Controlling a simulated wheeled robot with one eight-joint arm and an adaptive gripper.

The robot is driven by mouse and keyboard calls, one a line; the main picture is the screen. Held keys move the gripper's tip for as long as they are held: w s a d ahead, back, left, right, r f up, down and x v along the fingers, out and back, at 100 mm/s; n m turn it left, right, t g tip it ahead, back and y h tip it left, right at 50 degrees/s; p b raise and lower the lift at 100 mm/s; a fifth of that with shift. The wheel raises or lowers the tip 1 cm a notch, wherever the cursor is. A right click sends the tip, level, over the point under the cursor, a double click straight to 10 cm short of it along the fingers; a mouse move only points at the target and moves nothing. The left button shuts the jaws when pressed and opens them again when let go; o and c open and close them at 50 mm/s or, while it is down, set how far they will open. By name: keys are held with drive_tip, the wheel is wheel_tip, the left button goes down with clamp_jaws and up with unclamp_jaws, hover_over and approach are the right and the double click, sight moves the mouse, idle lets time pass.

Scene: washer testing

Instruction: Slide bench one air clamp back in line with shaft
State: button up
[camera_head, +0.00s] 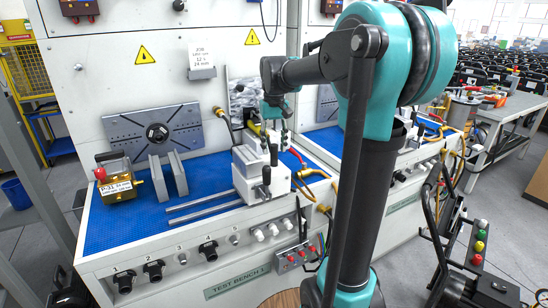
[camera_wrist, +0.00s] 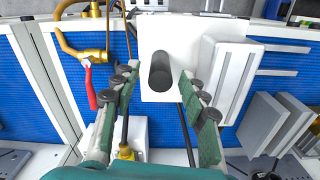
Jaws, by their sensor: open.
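The air clamp on bench one is a white block (camera_head: 247,168) with black upright posts, at the right end of two grey rails (camera_head: 205,207). In the wrist view the white block (camera_wrist: 207,32) carries a dark round post (camera_wrist: 160,72). My gripper (camera_head: 274,124) is above the clamp, pointing down. In the wrist view my gripper (camera_wrist: 158,78) is open, with a finger on either side of the post and visible gaps. I cannot tell how far the fingertips are above or beside it. The shaft hub (camera_head: 157,133) is on a grey slotted plate at the back left.
Two upright grey plates (camera_head: 168,176) stand left of the clamp. A brass pump (camera_head: 117,182) stands at the far left of the blue mat (camera_head: 125,225). Yellow hoses (camera_head: 312,173) and a red-handled part (camera_wrist: 90,85) lie right of the clamp in the head view.

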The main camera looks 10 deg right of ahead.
sight(274, 156)
drive_tip(key=shift+f, duration=2.3)
clamp_jaws()
